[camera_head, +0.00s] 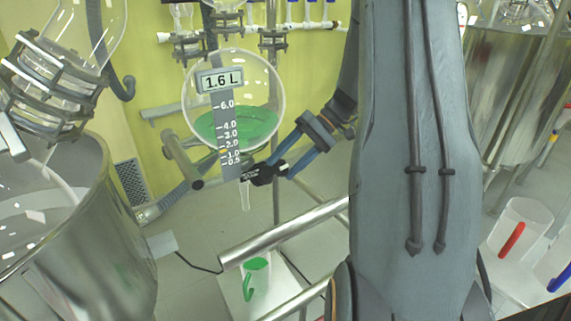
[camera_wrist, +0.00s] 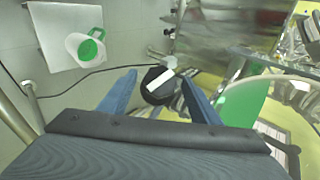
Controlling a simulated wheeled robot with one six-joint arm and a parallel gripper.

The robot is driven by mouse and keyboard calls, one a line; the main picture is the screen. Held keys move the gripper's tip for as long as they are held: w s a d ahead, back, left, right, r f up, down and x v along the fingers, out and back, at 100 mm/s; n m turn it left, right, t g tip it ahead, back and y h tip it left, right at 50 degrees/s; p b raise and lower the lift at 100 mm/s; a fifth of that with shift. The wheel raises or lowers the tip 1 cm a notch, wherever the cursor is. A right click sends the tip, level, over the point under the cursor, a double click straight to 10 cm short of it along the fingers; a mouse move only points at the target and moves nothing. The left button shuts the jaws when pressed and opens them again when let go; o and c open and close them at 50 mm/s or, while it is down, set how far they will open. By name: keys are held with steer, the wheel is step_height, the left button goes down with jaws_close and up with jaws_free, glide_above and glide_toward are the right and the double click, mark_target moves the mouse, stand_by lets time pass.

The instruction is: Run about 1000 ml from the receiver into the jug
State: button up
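The receiver (camera_head: 270,85) is a round glass vessel with green liquid in its lower part. Its display (camera_head: 219,80) reads 1.6 L. Below it is a valve with a black knob (camera_head: 264,175), and a clear outlet tube (camera_head: 246,196) hangs down; I see no clear stream. The jug (camera_head: 248,284), with a green handle, stands below on a white surface; green liquid shows inside. It also shows in the wrist view (camera_wrist: 78,44). My gripper (camera_head: 284,160) is open at the knob. In the wrist view its blue fingers (camera_wrist: 158,80) are either side of the black knob (camera_wrist: 155,95), which has a white bar.
A metal rail (camera_head: 285,233) crosses in front of the jug's stand. A large steel vessel (camera_head: 105,240) is at the left, another (camera_head: 505,90) at the right. Jugs with a red handle (camera_head: 511,239) and a blue handle (camera_head: 562,277) stand at the lower right.

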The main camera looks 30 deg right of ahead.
steer(key=w+b+v, duration=0.1)
steer(key=b+v, duration=0.1)
steer(key=v, duration=0.5)
steer(key=shift+s+d+r, duration=0.3)
steer(key=shift+s, duration=0.2)
